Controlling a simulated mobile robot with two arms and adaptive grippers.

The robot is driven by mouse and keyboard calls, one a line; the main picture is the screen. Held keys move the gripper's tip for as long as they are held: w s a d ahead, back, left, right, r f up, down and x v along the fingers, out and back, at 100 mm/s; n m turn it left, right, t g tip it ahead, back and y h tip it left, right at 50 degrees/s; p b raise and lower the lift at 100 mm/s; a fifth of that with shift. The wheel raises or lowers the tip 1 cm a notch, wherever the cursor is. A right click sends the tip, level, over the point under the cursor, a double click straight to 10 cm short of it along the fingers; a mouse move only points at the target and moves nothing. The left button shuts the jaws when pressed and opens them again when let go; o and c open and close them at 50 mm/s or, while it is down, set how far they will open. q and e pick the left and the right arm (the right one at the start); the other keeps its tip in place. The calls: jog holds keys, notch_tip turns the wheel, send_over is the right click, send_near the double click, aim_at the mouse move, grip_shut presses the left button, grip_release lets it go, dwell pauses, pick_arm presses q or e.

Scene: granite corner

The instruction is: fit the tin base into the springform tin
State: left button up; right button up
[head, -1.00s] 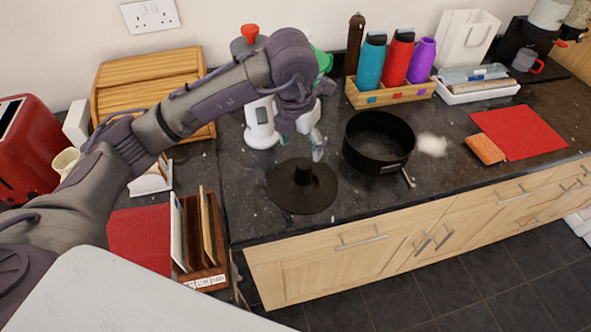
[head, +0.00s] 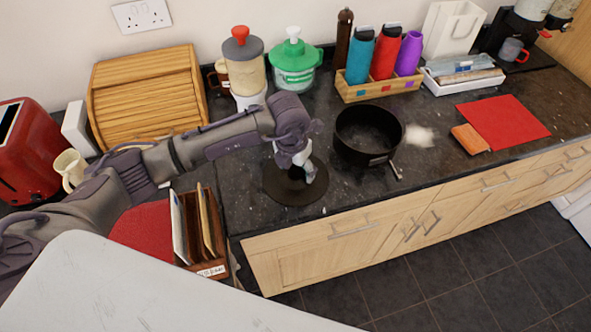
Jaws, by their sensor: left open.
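The tin base is a dark round disc (head: 300,196) with a raised middle, lying flat on the granite worktop near its front edge. The springform tin (head: 369,130) is a black ring to its right, standing upright, with its latch lever sticking out at the front right. My left gripper (head: 303,176) is over the middle of the base, pointing down, with its jaws open. It hides most of the raised middle, and I cannot tell whether the fingers touch it. My right gripper is not in view.
A bottle caddy (head: 378,90) stands behind the tin. White powder (head: 420,136), an orange sponge-like block (head: 469,139) and a red mat (head: 503,122) lie to the right. A wooden file rack (head: 208,235) is left of the base. Blender (head: 243,70) and green-lidded pot (head: 294,68) stand behind.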

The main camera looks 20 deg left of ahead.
pick_arm(q)
jog(key=c, duration=1.3)
jog(key=shift+r, duration=0.1)
jog(key=shift+c, duration=0.2)
jog(key=shift+r, duration=0.1)
